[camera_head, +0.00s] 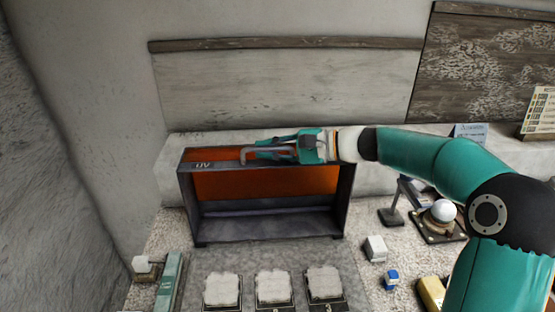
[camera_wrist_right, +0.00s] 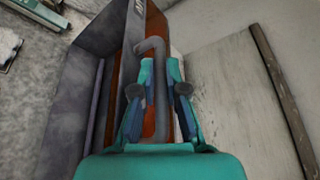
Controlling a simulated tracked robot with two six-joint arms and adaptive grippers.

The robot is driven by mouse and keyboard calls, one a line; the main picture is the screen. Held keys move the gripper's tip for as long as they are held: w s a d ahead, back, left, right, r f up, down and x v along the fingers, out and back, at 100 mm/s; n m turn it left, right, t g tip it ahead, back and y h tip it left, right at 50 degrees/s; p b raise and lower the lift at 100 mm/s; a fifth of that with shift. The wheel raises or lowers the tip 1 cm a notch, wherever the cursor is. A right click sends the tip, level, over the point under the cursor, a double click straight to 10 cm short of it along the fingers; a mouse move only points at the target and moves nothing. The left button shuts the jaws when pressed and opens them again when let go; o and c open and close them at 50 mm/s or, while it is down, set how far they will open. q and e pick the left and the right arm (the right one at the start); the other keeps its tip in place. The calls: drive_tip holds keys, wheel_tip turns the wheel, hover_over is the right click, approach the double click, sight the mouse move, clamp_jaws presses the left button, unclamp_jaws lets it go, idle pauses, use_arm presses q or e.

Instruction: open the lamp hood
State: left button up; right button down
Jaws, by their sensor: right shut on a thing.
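The lamp hood (camera_head: 186,196) is a dark grey box marked "UV" with an orange panel (camera_head: 265,181), standing at the back of the table. Its lower front shows a dark hollow inside. A grey bent handle (camera_head: 247,153) lies along its top. My right gripper (camera_head: 278,150) reaches in from the right and is shut on this handle. In the right wrist view the handle (camera_wrist_right: 151,46) runs between the fingers of the right gripper (camera_wrist_right: 160,78), with orange behind it. The fingers partly hide the handle. My left gripper is not in view.
Several pale plaster blocks on dark plates (camera_head: 273,287) lie in front of the hood. To the right are a stand with a white sphere (camera_head: 443,211), a white block (camera_head: 376,247) and a blue jar (camera_head: 391,279). A wall ledge (camera_head: 170,175) runs close behind the hood.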

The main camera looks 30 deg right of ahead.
drive_tip(key=shift+s+a+f, duration=0.2)
drive_tip(key=shift+s+a, duration=0.05)
drive_tip(key=shift+s, duration=0.2)
drive_tip(key=c, duration=1.5)
unclamp_jaws()
drive_tip(key=shift+w, duration=0.15)
drive_tip(key=shift+r, duration=0.1)
drive_tip(key=v, duration=1.2)
drive_tip(key=shift+d, duration=0.1)
